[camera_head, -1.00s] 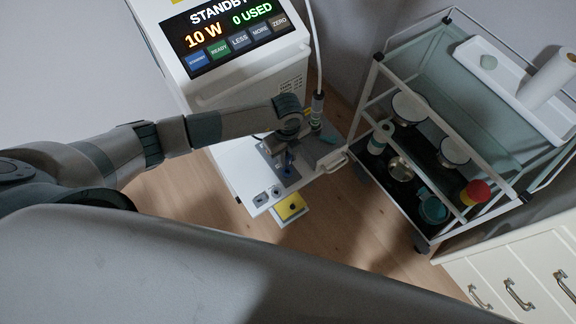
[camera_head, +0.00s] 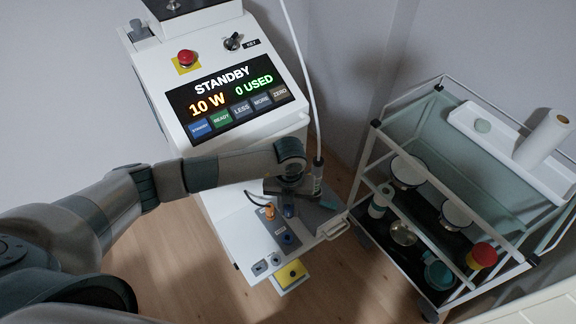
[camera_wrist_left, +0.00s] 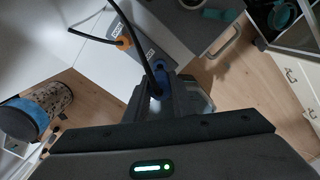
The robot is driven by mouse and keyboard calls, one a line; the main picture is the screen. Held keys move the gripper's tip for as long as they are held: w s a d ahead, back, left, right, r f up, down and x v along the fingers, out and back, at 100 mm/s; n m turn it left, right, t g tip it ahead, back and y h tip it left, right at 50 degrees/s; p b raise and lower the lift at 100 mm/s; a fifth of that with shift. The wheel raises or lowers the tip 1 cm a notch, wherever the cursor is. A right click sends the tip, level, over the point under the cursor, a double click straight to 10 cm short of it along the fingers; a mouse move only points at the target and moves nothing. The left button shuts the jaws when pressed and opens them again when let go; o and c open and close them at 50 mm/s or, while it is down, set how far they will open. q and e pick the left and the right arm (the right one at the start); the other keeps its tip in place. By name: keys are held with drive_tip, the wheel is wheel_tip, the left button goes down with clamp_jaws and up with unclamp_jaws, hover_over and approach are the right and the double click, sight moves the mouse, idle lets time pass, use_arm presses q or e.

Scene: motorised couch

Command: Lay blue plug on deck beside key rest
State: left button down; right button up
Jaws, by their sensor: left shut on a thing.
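The blue plug (camera_head: 288,211) is over the grey socket panel on the white deck (camera_head: 232,226). It also shows in the left wrist view (camera_wrist_left: 156,88), with a black cord running up from it. My left gripper (camera_head: 287,195) is shut on the blue plug; in the wrist view its fingers (camera_wrist_left: 165,97) are around it. I cannot tell the gap between plug and panel. An orange plug (camera_head: 270,211) stands to its left on the panel, also with a black cord. I cannot clearly identify the key rest. My right gripper is not in view.
A console with a screen (camera_head: 235,98) reading STANDBY rises behind the deck. A handpiece with a white cable (camera_head: 317,180) stands at the deck's right. A yellow piece (camera_head: 290,275) juts out at the front. A glass-sided trolley (camera_head: 440,190) stands to the right. The deck's left part looks bare.

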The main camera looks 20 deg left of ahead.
use_arm(q)
drive_tip(key=r+m, duration=0.4)
drive_tip(key=m, duration=0.1)
drive_tip(key=r+m, duration=0.2)
drive_tip(key=m, duration=0.1)
drive_tip(key=shift+w+a+b, duration=0.25)
drive_tip(key=shift+w+b, duration=0.05)
drive_tip(key=shift+b, duration=0.05)
drive_tip(key=s+a+r+m+b, duration=0.1)
drive_tip(key=s+a+r+m, duration=0.1)
drive_tip(key=r+m, duration=0.6)
drive_tip(key=s+a+r+m+b, duration=0.1)
drive_tip(key=s+a+r+m, duration=0.2)
drive_tip(key=r+m, duration=0.6)
drive_tip(key=shift+s+a+m+b, duration=0.25)
drive_tip(key=shift+s+m, duration=0.8)
drive_tip(key=shift+m, duration=5.55)
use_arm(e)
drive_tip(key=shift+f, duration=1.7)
use_arm(q)
drive_tip(key=shift+d, duration=0.1)
